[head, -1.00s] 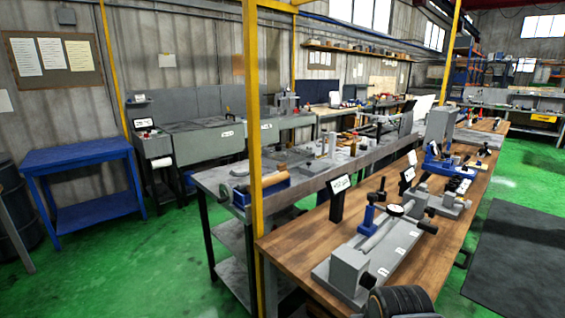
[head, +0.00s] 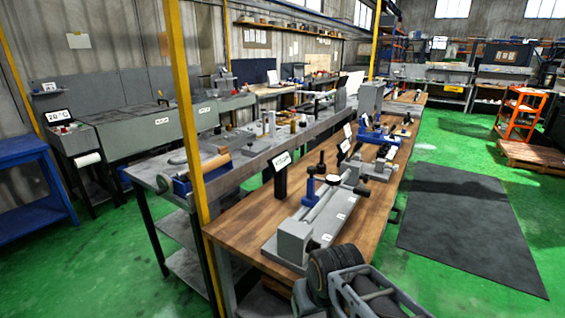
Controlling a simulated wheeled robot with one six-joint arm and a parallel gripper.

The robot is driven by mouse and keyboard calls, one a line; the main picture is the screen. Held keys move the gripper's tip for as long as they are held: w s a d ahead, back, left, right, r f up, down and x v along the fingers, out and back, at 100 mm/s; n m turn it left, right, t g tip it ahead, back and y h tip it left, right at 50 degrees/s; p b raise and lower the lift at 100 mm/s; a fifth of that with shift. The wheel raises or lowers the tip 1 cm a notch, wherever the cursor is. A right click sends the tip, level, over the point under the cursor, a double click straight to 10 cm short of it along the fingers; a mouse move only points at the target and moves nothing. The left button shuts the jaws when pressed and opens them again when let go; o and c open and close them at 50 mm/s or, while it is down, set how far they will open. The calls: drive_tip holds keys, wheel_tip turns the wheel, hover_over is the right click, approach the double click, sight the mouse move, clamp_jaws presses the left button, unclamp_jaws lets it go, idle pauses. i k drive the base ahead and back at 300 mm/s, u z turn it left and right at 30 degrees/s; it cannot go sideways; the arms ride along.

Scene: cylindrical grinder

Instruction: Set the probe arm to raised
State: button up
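On the wooden bench (head: 262,215), the nearest fixture (head: 293,243) has a long grey base with a grey block at its near end and a rod along it. A blue post (head: 310,188) with a dark knob stands beside the rod. A round dial (head: 333,181) sits near the far end, with a black handle (head: 361,190) to its right. The probe arm is not clearly told apart at this size; I cannot tell its position. Grey and black parts of my own arm (head: 335,275) show at the bottom, in front of the bench's near end. My gripper's fingers are not visible.
A black sign stand (head: 280,178) stands left of the fixture. More fixtures, one blue (head: 374,135), stand farther along the bench. A yellow post (head: 188,125) rises at the bench's left. A dark mat (head: 465,225) lies on open green floor at right.

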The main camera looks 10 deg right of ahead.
sight(331, 179)
drive_tip(key=u, duration=1.7)
drive_tip(key=k, duration=1.2)
drive_tip(key=z, duration=1.7)
drive_tip(key=i, duration=0.6)
